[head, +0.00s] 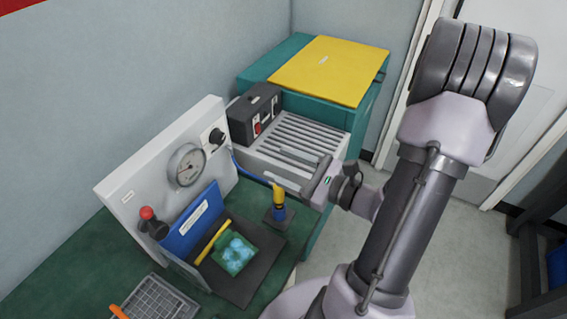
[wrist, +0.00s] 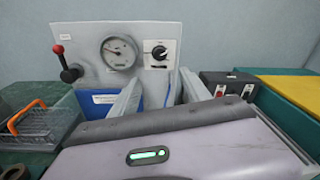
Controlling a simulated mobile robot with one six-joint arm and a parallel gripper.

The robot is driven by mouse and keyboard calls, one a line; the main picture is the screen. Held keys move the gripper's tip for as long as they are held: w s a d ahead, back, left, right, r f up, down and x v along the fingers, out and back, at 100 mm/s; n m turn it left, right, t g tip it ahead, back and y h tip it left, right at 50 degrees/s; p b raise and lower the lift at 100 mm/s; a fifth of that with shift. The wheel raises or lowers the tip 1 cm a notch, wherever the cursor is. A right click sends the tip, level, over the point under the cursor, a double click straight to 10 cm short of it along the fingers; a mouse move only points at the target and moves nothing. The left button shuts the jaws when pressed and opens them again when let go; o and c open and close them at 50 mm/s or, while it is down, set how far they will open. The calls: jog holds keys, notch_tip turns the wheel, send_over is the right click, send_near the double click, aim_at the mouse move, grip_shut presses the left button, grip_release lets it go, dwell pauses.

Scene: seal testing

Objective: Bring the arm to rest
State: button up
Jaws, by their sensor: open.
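My gripper (head: 276,166) is at the left end of my arm in the head view, level with the slatted conveyor behind it. In the wrist view my gripper (wrist: 160,88) has its two pale fingers spread apart, with nothing between them. Behind the fingers stands the test panel with its gauge, apart from them by a gap I cannot measure. My arm fills the right of the head view, bent at a large grey joint at the top.
A white gauge panel (head: 133,187) with a red-knobbed lever (head: 148,214) stands on the green bench (head: 72,265). A blue-and-yellow piece (head: 279,204) stands upright near my gripper. A wire basket (wrist: 45,125) and a teal box with a yellow top (head: 330,69) flank the panel. Floor is open at right.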

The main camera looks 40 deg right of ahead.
jog(key=shift+a, duration=0.1)
dwell(0.3)
jog(key=s+a+r+n+g+y, duration=0.25)
jog(key=a+n+g+y, duration=0.5)
jog(key=a, duration=0.75)
jog(key=s+a+n+g+h, duration=0.6)
jog(key=s+a+n+g, duration=0.1)
jog(key=n, duration=0.4)
notch_tip(320, 180, up, 6)
jog(key=d+n+t+h, duration=0.2)
jog(key=n+t+h, duration=0.2)
jog(key=n+h, duration=0.1)
jog(key=shift+s+f+n+b, duration=0.15)
jog(key=shift+s+n+b, duration=0.2)
jog(key=shift+n, duration=0.4)
